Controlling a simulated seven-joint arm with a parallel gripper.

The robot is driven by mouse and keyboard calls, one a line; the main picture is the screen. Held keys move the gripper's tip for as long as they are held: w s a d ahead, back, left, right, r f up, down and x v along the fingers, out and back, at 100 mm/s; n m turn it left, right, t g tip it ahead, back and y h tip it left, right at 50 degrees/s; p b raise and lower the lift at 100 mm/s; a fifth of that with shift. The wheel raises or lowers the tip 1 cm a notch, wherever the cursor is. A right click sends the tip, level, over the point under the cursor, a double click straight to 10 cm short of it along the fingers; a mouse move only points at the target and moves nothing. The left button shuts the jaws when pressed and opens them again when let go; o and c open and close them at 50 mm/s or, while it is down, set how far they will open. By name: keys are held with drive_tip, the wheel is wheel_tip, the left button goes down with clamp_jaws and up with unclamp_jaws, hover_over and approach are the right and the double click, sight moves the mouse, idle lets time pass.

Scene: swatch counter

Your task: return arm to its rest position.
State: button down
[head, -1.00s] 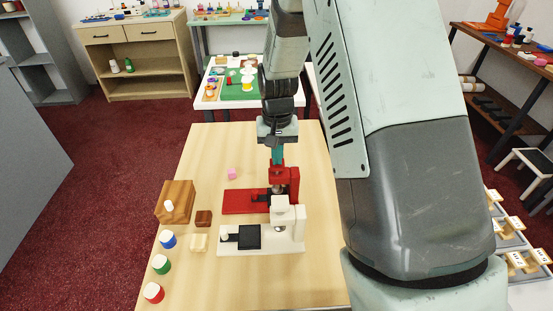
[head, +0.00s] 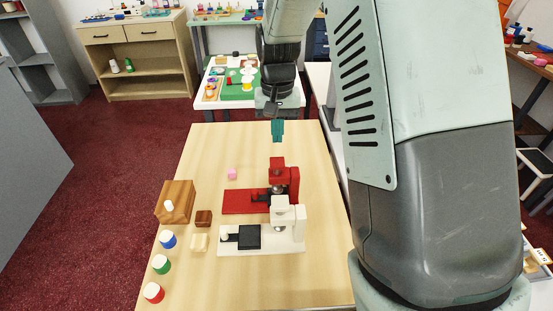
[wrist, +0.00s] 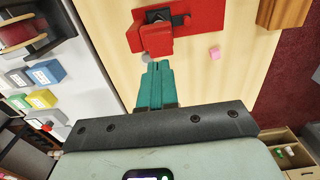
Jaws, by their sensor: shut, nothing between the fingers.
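My gripper (head: 277,131) hangs over the far part of the wooden table (head: 205,147), behind and above the red press (head: 279,170). Its teal fingers are together and empty. In the wrist view, the shut fingers (wrist: 157,85) point toward the red press (wrist: 158,40) and are apart from it. My arm comes down from the top right of the head view and hides part of the right side.
A white press (head: 290,228) stands in front of the red one. A wooden block (head: 178,205), a pink cube (head: 232,174), small brown and pale blocks, and blue, green and red-sided round pieces stand at left. A table with a green mat (head: 237,92) is behind.

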idle(0.4)
drive_tip(key=s+d+r+t, duration=0.15)
drive_tip(key=s+r, duration=0.25)
drive_tip(key=r, duration=0.5)
drive_tip(key=s+d+r+t, duration=0.1)
drive_tip(key=s+d+r, duration=0.1)
drive_tip(key=s+r, duration=0.2)
drive_tip(key=s+d+r+t, duration=0.1)
drive_tip(key=s+d+r, duration=0.1)
drive_tip(key=s, duration=0.9)
drive_tip(key=s+d+r+t, duration=0.2)
drive_tip(key=s+r, duration=0.3)
drive_tip(key=s, duration=0.3)
drive_tip(key=shift+d+r, duration=0.3)
